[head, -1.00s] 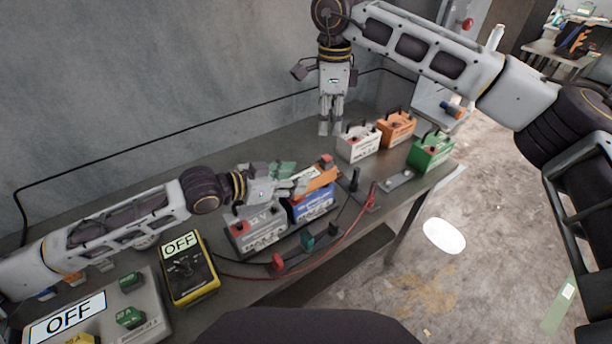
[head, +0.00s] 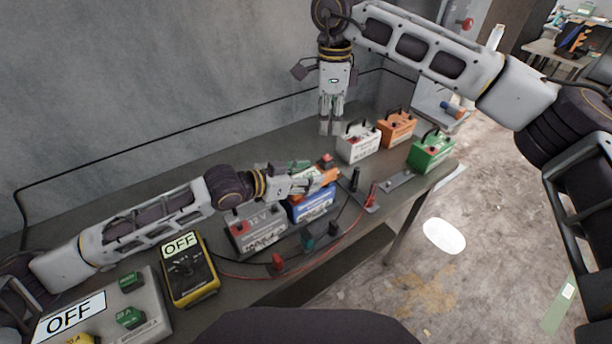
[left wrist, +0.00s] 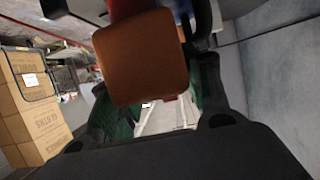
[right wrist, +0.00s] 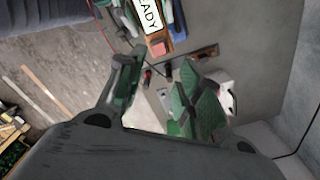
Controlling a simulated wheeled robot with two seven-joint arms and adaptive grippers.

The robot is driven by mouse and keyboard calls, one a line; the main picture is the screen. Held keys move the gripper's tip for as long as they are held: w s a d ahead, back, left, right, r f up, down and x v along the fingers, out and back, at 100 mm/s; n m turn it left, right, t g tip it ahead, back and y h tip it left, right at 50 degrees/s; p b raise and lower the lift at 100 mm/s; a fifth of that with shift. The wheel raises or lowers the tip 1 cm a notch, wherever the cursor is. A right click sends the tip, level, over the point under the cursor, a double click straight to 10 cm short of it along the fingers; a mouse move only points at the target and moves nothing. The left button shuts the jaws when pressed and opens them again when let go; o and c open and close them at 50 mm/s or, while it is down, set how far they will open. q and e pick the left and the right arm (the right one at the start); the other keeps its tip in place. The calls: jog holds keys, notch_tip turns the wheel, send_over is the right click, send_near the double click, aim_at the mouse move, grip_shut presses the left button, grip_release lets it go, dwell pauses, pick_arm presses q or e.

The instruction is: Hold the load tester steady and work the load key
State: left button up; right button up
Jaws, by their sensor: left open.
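The load tester (head: 327,176) is an orange block near the blue battery, mostly hidden behind my left gripper in the head view. A red part (head: 326,159), perhaps the load key, stands at its top. In the left wrist view an orange-brown block (left wrist: 145,60) fills the space before and between the fingers. In the right wrist view a white READY label (right wrist: 148,14) shows near an orange edge. My left gripper (head: 312,183) is open at the tester; contact is unclear. My right gripper (head: 330,130) is open and empty, pointing down above the rear of the bench.
A grey 12 V battery (head: 255,232) and a blue battery (head: 312,207) stand near my left gripper. White (head: 358,145), orange (head: 397,128) and green (head: 432,153) batteries stand right. A yellow OFF meter (head: 188,275), a grey OFF box (head: 100,312) and a red cable (head: 340,240) lie in front.

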pick_arm(q)
grip_shut()
pick_arm(e)
grip_shut()
dwell(1.4)
